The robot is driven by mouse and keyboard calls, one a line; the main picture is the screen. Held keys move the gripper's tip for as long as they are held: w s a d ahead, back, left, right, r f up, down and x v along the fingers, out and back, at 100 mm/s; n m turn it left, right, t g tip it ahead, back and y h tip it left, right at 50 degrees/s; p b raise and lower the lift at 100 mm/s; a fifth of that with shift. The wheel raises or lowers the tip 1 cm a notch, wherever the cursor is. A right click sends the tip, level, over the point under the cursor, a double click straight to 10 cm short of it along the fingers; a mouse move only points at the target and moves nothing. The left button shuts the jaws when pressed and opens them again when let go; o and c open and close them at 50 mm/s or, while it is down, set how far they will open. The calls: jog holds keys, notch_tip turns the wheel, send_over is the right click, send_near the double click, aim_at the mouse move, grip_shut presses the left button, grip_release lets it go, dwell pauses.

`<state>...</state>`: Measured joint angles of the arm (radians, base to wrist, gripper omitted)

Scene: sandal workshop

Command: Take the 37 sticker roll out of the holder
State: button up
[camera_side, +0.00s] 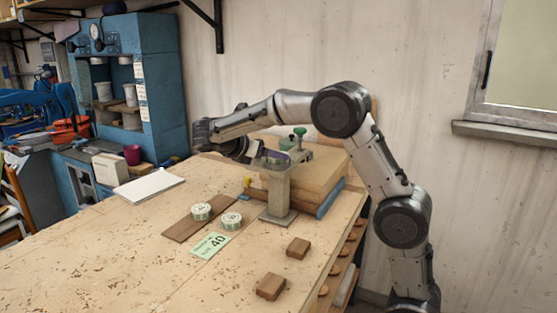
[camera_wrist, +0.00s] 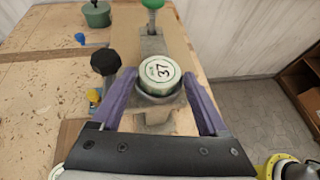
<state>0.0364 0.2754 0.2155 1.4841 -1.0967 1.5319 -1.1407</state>
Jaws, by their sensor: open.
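The 37 sticker roll (camera_wrist: 160,70) is a white-topped roll with a green edge, seated in a round grey cup at the top of the holder (camera_wrist: 153,99). In the side view the holder is a grey post (camera_side: 276,192) on a flat base standing on the bench. My gripper (camera_wrist: 159,76) is open, with one purple finger on each side of the roll and cup. I cannot tell whether the fingers touch them. In the side view my gripper (camera_side: 268,157) is at the holder's top and hides the roll.
Small wooden blocks (camera_side: 298,247) (camera_side: 271,286) lie in front. A board stack (camera_side: 325,170) stands behind the holder. The bench's front left is clear.

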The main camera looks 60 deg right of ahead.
jog(key=shift+x, duration=1.1)
jog(key=c, duration=1)
jog(key=shift+r, duration=0.15)
jog(key=shift+c, duration=0.2)
